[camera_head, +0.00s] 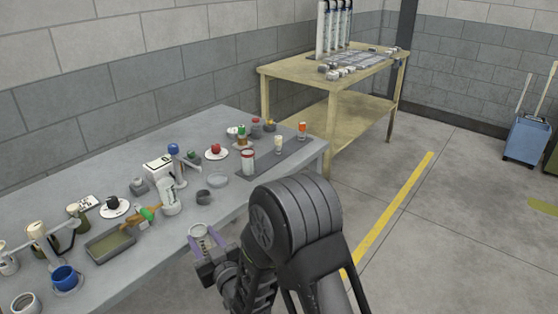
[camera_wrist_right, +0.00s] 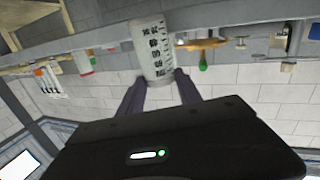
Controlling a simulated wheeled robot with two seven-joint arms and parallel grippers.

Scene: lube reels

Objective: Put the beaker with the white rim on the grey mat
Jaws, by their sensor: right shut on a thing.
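My right gripper (camera_head: 207,258) is shut on a clear beaker with a white rim (camera_head: 201,236) and dark markings, in front of the table's near edge. In the right wrist view the beaker (camera_wrist_right: 154,52) sits between the two purple-grey fingers (camera_wrist_right: 158,90), with its printed markings facing the camera. The dark grey mat (camera_head: 263,163) lies on the right part of the table. A white can with a red band (camera_head: 248,161) and two small containers (camera_head: 278,145) (camera_head: 302,130) stand on it. My left gripper is not in view.
A dark cup (camera_head: 203,197) and a clear round dish (camera_head: 218,180) stand between the beaker and the mat. A white device (camera_head: 163,186), a tray (camera_head: 108,244) and a blue cup (camera_head: 65,278) are further left. Bare mat shows between the containers.

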